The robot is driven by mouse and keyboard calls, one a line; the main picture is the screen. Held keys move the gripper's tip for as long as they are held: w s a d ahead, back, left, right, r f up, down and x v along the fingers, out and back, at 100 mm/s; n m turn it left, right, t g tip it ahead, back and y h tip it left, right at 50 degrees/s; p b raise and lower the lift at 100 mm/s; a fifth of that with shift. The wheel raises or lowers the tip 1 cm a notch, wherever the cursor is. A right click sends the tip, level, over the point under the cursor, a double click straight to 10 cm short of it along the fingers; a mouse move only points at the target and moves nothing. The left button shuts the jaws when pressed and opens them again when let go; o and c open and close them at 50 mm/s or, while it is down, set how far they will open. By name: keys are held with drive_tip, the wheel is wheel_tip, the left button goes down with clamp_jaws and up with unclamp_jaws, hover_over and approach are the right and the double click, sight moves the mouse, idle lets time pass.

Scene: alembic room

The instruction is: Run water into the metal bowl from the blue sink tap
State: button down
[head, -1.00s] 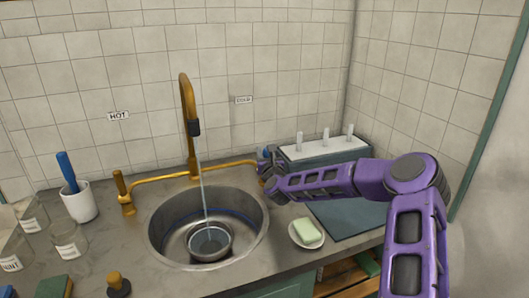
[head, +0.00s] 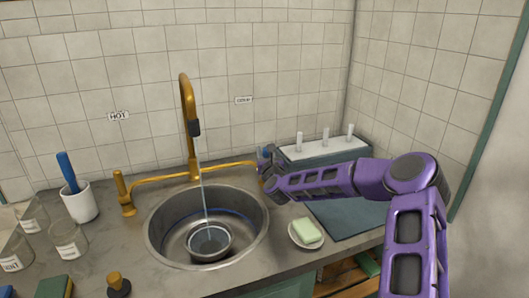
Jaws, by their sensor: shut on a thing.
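The metal bowl (head: 222,251) stands upright in the round steel sink (head: 158,236). A thin stream of water (head: 204,188) falls from the dark tip of the brass spout (head: 188,100) into the bowl, and water shows inside it. My gripper (head: 267,160) is at the right end of the brass tap pipe, under the right-hand wall label. It is shut on the blue tap (head: 266,152), of which only a little blue shows; my gripper hides the rest.
A brass handle (head: 122,190) stands left of the sink, below the HOT label (head: 119,116). A soap dish with green soap (head: 307,230) sits right of the sink under my arm. A white cup (head: 81,204), jars (head: 66,240) and a stopper (head: 117,284) are at left.

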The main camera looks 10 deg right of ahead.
drive_tip(key=shift+w+a+f+g+p, duration=0.15)
drive_tip(key=shift+w+g+p, duration=0.2)
drive_tip(key=shift+g+p, duration=0.4)
drive_tip(key=shift+w+d+f+g+p, duration=0.1)
drive_tip(key=shift+w+g+p, duration=0.2)
drive_tip(key=shift+g+p, duration=0.4)
drive_tip(key=c, duration=0.6)
unclamp_jaws()
drive_tip(key=v, duration=1.7)
drive_tip(key=shift+s+a+f, duration=0.1)
drive_tip(key=shift+s+f, duration=0.05)
drive_tip(key=shift+s, duration=0.05)
